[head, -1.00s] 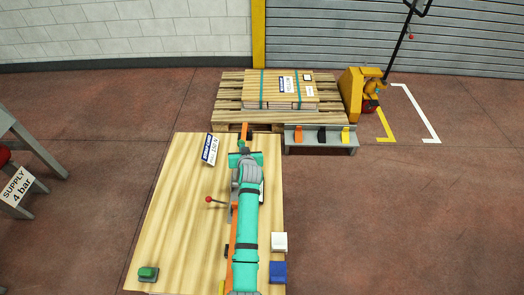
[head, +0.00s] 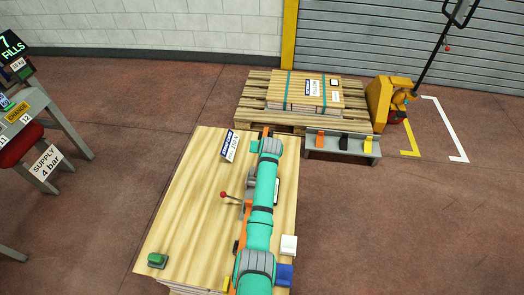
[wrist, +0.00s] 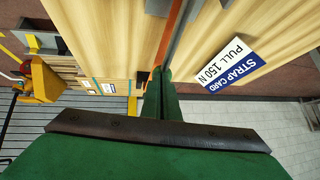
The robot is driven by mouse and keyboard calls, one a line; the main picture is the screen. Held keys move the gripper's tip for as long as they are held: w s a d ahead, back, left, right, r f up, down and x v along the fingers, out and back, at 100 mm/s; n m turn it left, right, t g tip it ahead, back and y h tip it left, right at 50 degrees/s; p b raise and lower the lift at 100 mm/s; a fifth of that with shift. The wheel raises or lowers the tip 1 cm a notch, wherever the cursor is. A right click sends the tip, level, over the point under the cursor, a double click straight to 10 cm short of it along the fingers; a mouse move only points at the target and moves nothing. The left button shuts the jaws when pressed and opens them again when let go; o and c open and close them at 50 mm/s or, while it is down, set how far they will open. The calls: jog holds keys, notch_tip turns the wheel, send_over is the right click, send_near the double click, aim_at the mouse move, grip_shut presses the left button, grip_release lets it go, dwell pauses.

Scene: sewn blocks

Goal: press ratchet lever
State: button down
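The ratchet lever is a thin rod with a red ball knob (head: 223,195), sticking out to the left of the ratchet on the wooden bench top (head: 190,190). An orange strap (head: 237,245) runs along the bench, partly under my arm. It also shows beyond my fingers in the wrist view (wrist: 177,25). My gripper is hidden behind my arm in the head view. In the wrist view my gripper's green fingers (wrist: 160,85) are close together and look shut, with no held object visible. The lever does not show in the wrist view.
A strap card (head: 229,146) stands at the bench's far end. A green button box (head: 157,260) is at the near left; white (head: 289,244) and blue blocks are at the right edge. Beyond are a loaded pallet (head: 250,90) and a rack of colored clips (head: 342,150).

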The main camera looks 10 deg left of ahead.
jog(key=shift+s+a+f, duration=0.25)
jog(key=shift+a+f, duration=0.05)
jog(key=shift+a, duration=0.05)
jog(key=v, duration=1.4)
jog(key=shift+d, duration=0.4)
jog(key=shift+w+r, duration=0.1)
jog(key=shift+w, duration=0.05)
jog(key=shift+a, duration=0.1)
dwell(0.4)
